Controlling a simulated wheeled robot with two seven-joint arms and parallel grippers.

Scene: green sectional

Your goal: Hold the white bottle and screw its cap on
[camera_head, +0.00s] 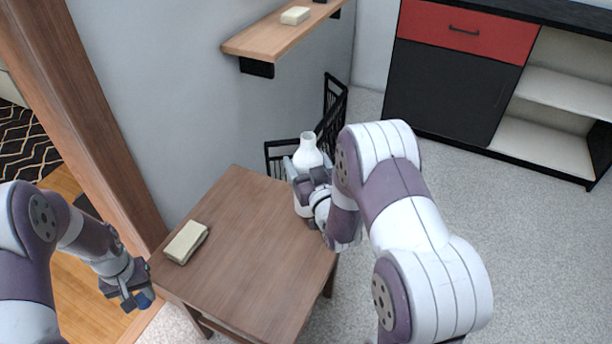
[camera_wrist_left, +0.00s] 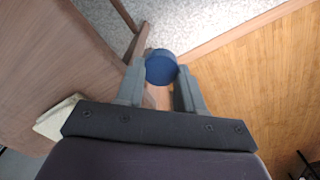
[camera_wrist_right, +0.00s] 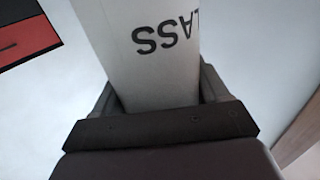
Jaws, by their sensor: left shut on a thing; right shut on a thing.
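The white bottle (camera_head: 307,153) stands upright in my right gripper (camera_head: 307,174), above the far right edge of the table. My right gripper is shut on it; in the right wrist view the bottle (camera_wrist_right: 146,50) fills the space between the fingers and shows printed letters. The bottle's open neck shows at its top, with no cap on it. My left gripper (camera_head: 140,299) is shut on a blue cap (camera_wrist_left: 161,67), seen between the fingertips in the left wrist view. This gripper is off the table's left edge, well apart from the bottle.
The wooden table (camera_head: 250,250) is mostly clear, with a cream block (camera_head: 186,242) near its left edge. A wall shelf (camera_head: 270,37) holds another block (camera_head: 295,15). A black rack (camera_head: 335,110) stands behind the bottle. A red and black cabinet (camera_head: 450,75) stands at the back right.

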